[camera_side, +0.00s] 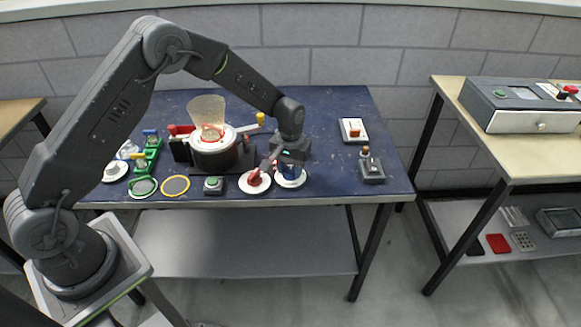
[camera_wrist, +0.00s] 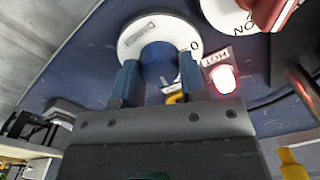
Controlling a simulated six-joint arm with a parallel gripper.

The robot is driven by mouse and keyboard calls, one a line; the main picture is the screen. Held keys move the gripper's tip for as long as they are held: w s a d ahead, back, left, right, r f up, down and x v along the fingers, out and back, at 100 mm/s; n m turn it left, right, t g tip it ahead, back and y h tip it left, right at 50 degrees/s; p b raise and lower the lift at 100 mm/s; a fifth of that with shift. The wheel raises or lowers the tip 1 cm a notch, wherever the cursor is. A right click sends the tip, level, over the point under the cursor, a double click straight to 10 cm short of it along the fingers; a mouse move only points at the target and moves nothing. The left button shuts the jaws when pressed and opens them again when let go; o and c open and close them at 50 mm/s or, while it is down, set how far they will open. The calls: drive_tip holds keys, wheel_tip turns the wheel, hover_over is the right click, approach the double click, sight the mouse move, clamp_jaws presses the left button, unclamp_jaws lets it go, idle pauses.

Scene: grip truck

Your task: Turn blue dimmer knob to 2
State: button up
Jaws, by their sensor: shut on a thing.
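The blue dimmer knob (camera_wrist: 158,60) stands on a round white dial (camera_wrist: 133,31) in the wrist view. My gripper (camera_wrist: 160,84) has one finger on each side of the knob and is shut on it. A "0" shows on the dial's right side; a small dark marking shows near the upper edge. The fingers hide part of the dial, and I cannot make out a "2" or the knob's pointer. In the side view, my gripper (camera_side: 284,160) reaches down to the white dial (camera_side: 291,182) near the table's front edge, partly covering the blue knob (camera_side: 290,169).
A red knob (camera_side: 256,177) on its own white dial is just left of the blue one. A glowing lamp (camera_wrist: 223,80) marked "HOT" is close to my right finger. A pot (camera_side: 214,155) stands behind to the left.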

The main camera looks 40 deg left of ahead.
sight(290, 169)
drive_tip(key=shift+n, duration=1)
drive_tip(key=o, duration=0.9)
wheel_tip(290, 169, up, 14)
drive_tip(key=shift+f, duration=0.1)
